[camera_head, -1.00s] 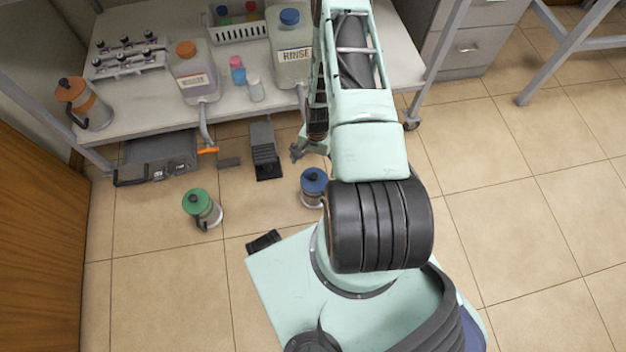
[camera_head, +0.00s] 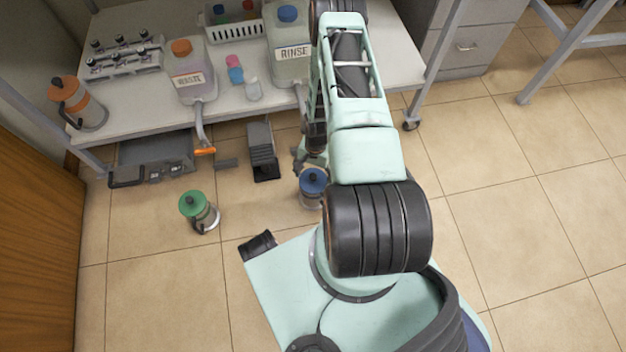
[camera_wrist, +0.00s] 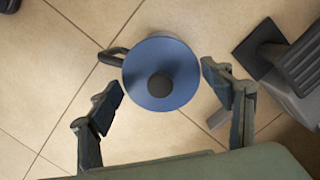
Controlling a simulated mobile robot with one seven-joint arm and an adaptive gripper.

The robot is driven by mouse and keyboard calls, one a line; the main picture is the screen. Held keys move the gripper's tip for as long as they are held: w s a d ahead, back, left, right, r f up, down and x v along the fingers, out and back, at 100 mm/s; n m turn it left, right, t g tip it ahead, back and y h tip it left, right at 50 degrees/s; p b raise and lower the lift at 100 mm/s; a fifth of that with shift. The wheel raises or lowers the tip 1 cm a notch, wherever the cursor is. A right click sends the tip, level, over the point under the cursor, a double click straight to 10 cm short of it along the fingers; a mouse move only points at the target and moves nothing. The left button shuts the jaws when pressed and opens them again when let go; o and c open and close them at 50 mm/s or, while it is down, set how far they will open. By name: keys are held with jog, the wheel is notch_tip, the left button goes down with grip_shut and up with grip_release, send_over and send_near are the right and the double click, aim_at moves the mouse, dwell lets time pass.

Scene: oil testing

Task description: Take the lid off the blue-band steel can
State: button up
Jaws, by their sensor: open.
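The blue-band steel can (camera_head: 312,188) stands upright on the tiled floor, just left of my arm's base in the head view. Its round blue lid (camera_wrist: 181,66) with a dark centre knob (camera_wrist: 160,85) is on it, seen from above in the wrist view. The can's dark handle (camera_wrist: 112,56) sticks out to the left. My gripper (camera_wrist: 160,88) is open, its two fingers on either side of the lid with gaps showing, so it is not gripping it. In the head view my gripper is mostly hidden by my arm.
A green-lidded can (camera_head: 199,211) stands on the floor to the left. A black foot pedal (camera_head: 263,152) lies behind the blue can. An orange can (camera_head: 77,103), a waste jug (camera_head: 193,72) and a rinse jug (camera_head: 287,45) stand on the low bench (camera_head: 240,108). Floor at right is clear.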

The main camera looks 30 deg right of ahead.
jog(key=c, duration=1.4)
jog(key=shift+s+a, duration=0.1)
jog(key=shift+c, duration=0.3)
